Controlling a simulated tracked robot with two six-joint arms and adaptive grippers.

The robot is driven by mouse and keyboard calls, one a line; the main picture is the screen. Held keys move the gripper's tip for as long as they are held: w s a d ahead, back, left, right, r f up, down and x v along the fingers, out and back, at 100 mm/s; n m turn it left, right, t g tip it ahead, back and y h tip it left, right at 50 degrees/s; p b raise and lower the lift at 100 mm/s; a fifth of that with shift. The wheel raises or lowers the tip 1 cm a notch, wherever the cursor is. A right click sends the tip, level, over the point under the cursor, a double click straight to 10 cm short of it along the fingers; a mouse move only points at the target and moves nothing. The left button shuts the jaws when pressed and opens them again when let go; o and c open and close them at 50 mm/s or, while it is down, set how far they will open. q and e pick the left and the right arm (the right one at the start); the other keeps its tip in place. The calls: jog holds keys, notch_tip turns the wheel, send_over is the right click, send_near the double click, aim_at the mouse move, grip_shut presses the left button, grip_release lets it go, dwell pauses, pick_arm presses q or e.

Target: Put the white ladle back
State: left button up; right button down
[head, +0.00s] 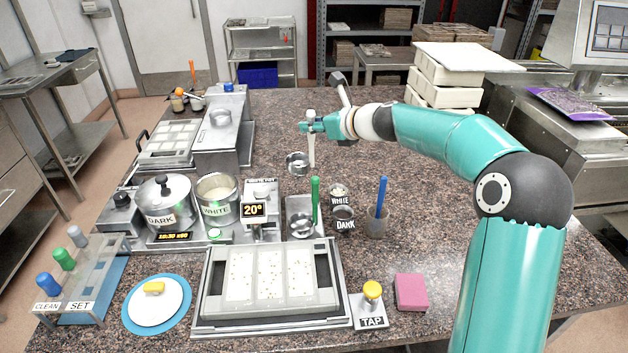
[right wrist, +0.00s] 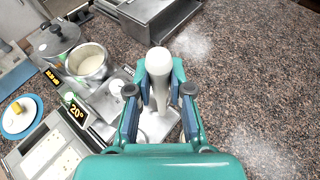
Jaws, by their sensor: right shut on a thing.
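The white ladle has a white handle (head: 311,150) and a metal cup (head: 297,163). My right gripper (head: 312,126) is shut on the upper handle, which stands upright with the cup at its lower end. In the right wrist view the handle's rounded top (right wrist: 159,62) shows between the fingers (right wrist: 159,84). The cup appears to hang above the counter, behind the metal ladle tray (head: 293,203). A green-handled ladle (head: 315,200) stands in that tray. The pot marked WHITE (head: 217,209) is to the left, holding pale liquid. My left gripper is out of view.
Small cups marked WHITE (head: 340,199) and DARK (head: 345,224) and a grey cup (head: 376,226) with a blue-handled tool stand right of the tray. The 20° display unit (head: 262,195) stands left of it. The mould (head: 270,280) is in front.

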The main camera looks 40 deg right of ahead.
notch_tip(320, 180, down, 13)
jog(key=b, duration=0.4)
jog(key=shift+f+b, duration=0.2)
jog(key=shift+b, duration=0.1)
jog(key=shift+r, duration=0.1)
jog(key=c, duration=1.3)
grip_release()
jog(key=shift+c, duration=0.2)
jog(key=shift+s, duration=0.1)
jog(key=v, duration=1.1)
jog(key=shift+s+b, duration=0.4)
jog(key=shift+b, duration=0.05)
